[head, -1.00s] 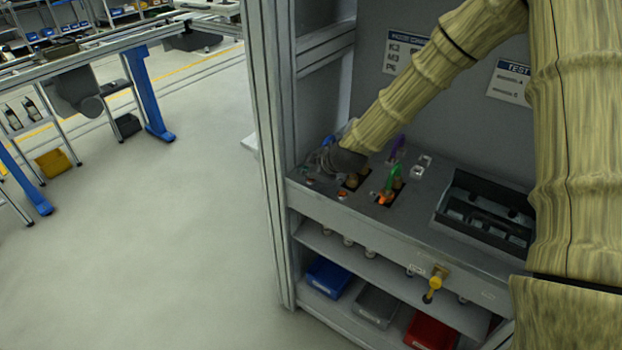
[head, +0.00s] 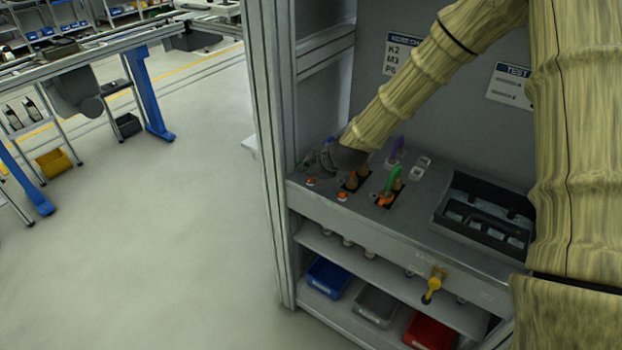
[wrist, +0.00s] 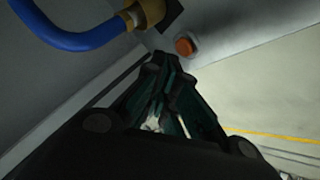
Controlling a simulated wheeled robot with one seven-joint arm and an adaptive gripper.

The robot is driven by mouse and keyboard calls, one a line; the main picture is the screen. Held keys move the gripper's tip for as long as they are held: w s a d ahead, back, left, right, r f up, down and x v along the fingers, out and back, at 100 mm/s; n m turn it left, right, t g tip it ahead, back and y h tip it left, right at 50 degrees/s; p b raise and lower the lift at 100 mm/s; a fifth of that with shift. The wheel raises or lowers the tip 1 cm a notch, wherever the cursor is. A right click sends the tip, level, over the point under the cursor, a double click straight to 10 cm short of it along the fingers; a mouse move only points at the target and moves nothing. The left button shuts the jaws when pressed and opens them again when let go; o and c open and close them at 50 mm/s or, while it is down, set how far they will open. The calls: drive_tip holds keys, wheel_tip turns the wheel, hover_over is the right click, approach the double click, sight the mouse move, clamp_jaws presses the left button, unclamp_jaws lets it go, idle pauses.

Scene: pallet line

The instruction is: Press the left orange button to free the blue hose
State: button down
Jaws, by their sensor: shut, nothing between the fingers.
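The left orange button (head: 311,182) sits at the left end of the panel's sloping top, and the right orange button (head: 342,196) is nearer the middle. My gripper (head: 309,164) is shut and empty, just behind the left button. In the wrist view my fingertips (wrist: 160,62) point toward an orange button (wrist: 184,46), close to it; contact cannot be made out. The blue hose (wrist: 75,39) curves into a brass fitting (wrist: 150,10) beside that button. In the head view my arm mostly hides the hose.
A green hose (head: 392,178) and a purple one (head: 398,148) stand right of my gripper. A black tray (head: 485,215) lies further right. The frame's upright post (head: 270,150) is close on the left. Bins and a yellow valve (head: 433,285) are below.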

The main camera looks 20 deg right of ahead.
sight(308, 181)
drive_tip(key=shift+r, duration=0.1)
drive_tip(key=shift+r+p, duration=1.55)
drive_tip(key=shift+r, duration=0.85)
